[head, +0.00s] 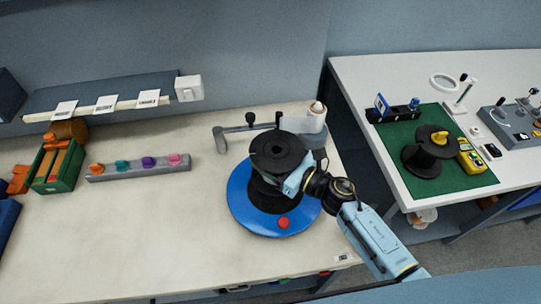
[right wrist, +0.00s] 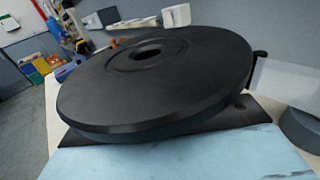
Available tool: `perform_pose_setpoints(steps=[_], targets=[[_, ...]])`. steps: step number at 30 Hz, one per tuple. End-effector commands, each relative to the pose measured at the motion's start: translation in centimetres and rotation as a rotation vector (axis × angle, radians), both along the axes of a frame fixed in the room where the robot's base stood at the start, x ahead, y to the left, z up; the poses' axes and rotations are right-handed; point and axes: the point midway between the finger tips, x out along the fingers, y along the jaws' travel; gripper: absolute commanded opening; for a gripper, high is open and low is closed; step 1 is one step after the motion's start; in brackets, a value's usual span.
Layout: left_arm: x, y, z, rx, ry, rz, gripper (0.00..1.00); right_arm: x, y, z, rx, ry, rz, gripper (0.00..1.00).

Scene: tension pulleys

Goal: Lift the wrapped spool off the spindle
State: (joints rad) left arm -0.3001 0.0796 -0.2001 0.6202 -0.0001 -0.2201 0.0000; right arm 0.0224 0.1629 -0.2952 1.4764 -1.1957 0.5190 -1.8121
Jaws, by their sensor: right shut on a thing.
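The black spool (head: 277,152) is above the round blue turntable (head: 240,212), with its round flange and centre hole facing up. My right gripper (head: 297,181) is shut on the spool at its right front side. In the right wrist view the spool's flange (right wrist: 160,75) fills the middle and looks tilted, close above a dark flat part of the gripper. A lower black disc shows on the turntable beneath the spool. The spindle is hidden, and I cannot tell whether the spool is clear of it. Wrapping film is not clearly visible. My left gripper is not in view.
A wrapping arm (head: 250,128) with a white film roll (head: 313,120) stands right behind the spool. A red button (head: 284,223) is at the turntable's front. A grey rack with coloured knobs (head: 138,168) lies left.

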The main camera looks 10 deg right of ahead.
Motion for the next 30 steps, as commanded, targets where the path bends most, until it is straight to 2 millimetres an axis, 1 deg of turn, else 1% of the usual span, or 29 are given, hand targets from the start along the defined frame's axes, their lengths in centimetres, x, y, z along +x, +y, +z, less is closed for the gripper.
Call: perform_pose_setpoints(steps=[5, 24, 30], targets=[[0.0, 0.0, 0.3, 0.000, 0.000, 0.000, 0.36, 0.1, 0.0, 0.6, 0.002, -0.005, 0.000, 0.17], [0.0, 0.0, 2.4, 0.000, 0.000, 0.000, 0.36, 0.1, 0.0, 3.5, 0.001, -0.006, 0.000, 0.17], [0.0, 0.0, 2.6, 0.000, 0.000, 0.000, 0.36, 0.1, 0.0, 3.8, 0.002, -0.005, 0.000, 0.17]])
